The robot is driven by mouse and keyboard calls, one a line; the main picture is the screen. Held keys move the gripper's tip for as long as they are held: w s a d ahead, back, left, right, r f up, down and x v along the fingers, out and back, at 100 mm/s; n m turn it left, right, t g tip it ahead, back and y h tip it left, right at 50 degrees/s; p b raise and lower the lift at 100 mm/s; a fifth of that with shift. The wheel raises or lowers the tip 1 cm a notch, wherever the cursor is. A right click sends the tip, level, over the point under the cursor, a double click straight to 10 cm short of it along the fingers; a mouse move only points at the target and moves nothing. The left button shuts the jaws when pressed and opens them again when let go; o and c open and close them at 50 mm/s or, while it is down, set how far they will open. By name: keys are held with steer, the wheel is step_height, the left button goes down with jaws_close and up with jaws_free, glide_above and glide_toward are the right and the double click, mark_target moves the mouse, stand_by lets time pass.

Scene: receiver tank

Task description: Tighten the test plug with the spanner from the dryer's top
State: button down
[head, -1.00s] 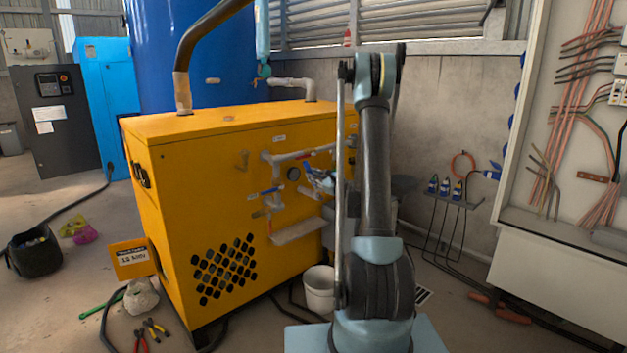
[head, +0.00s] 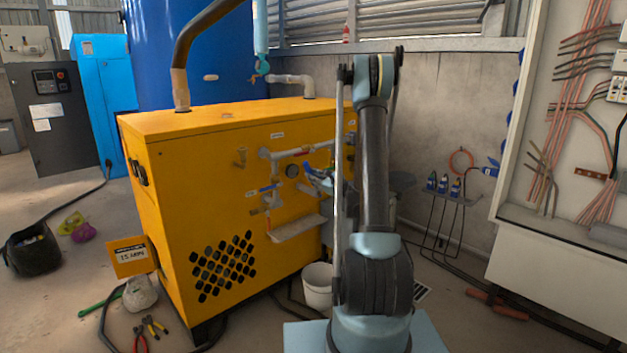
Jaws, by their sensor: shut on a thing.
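The yellow dryer (head: 185,200) stands left of centre, and its top (head: 215,118) shows no spanner lying on it. My gripper (head: 314,178) is small and partly hidden behind my own arm, in front of the dryer's pipework. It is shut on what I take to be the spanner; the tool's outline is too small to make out. The grey pipework (head: 272,157) on the dryer's front carries blue-handled valves and a round dark gauge (head: 292,171). I cannot pick out the test plug for certain. Whether the tool touches any fitting cannot be told.
A small tray (head: 298,230) juts out below the valves, with a white bucket (head: 317,287) on the floor beneath. Pliers (head: 150,328) and a black bag (head: 33,250) lie at the left. An open electrical cabinet (head: 560,180) stands at the right.

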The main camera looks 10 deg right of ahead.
steer(key=shift+f, duration=0.1)
steer(key=shift+w+d+f, duration=0.15)
steer(key=shift+f, duration=0.15)
steer(key=shift+d+f, duration=0.15)
steer(key=shift+f, duration=0.2)
steer(key=w+d+f+m, duration=0.2)
steer(key=w+d+m, duration=0.5)
steer(key=d+m, duration=0.3)
steer(key=m, duration=0.4)
steer(key=shift+w+d+f, duration=0.25)
steer(key=shift+w+f, duration=0.05)
steer(key=shift+w, duration=0.1)
stand_by(0.5)
steer(key=shift+s+a+r+n, duration=0.5)
steer(key=shift+a+r+n, duration=0.2)
steer(key=shift+n, duration=0.3)
